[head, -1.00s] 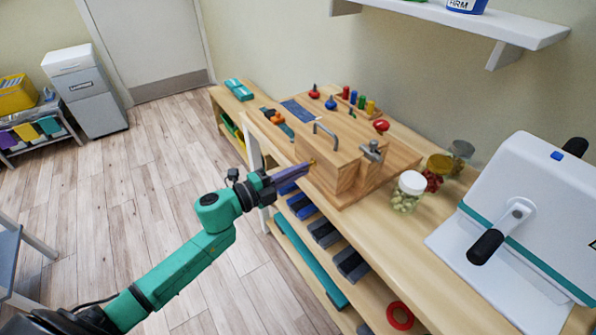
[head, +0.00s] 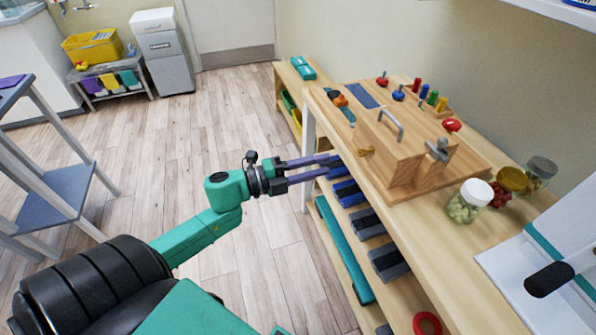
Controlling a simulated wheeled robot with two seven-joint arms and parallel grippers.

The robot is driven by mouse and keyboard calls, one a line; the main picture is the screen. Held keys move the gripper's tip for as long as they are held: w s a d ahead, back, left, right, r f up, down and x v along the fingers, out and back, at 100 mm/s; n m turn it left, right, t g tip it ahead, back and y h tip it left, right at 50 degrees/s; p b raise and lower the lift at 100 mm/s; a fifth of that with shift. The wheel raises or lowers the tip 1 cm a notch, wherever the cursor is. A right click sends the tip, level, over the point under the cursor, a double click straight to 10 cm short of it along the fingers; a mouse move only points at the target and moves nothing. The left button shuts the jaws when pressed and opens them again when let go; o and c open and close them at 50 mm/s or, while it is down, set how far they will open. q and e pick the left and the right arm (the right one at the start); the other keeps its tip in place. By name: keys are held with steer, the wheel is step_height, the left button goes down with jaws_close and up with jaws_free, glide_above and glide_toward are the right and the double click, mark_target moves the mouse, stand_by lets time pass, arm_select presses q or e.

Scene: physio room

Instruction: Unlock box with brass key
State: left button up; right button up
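The wooden box (head: 392,158) stands on the wooden bench, with a metal handle on top and a metal latch fitting (head: 438,150) on its right side. The brass key (head: 366,152) sits at the box's left-facing side, its bow sticking out; whether it is turned cannot be told. My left gripper (head: 328,165) is left of the key, apart from it, with its two purple fingers spread and nothing between them. My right gripper is out of view.
A white-lidded jar (head: 469,201) and other jars stand right of the box. Pegs and knobs stand behind it. Shelves below the bench hold blue and grey blocks (head: 362,222). Open floor lies left of the bench.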

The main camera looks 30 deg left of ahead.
arm_select(q)
steer(key=v, duration=0.5)
steer(key=shift+s+a, duration=0.15)
steer(key=shift+s, duration=0.05)
steer(key=s+a+f+n+g+y+p, duration=0.1)
steer(key=s+a+f+n+y+p, duration=0.1)
steer(key=a+f+n+y, duration=0.8)
steer(key=s+a+f+n+g+y+p, duration=0.15)
steer(key=a+f+n, duration=0.3)
steer(key=f, duration=1.15)
steer(key=s+d+f+n+g+p, duration=0.2)
steer(key=s+d+f+n+g, duration=0.15)
steer(key=s+f, duration=0.7)
steer(key=s+d+f+n+g, duration=0.2)
steer(key=s+d+f+g, duration=0.1)
steer(key=s, duration=0.5)
steer(key=s+d+f+n+g+p, duration=0.1)
steer(key=s+d+f+n+g, duration=0.1)
steer(key=s+d+f, duration=0.3)
steer(key=s+f+g, duration=0.1)
steer(key=s+f, duration=0.2)
steer(key=shift+d+g, duration=0.35)
steer(key=shift+g, duration=0.05)
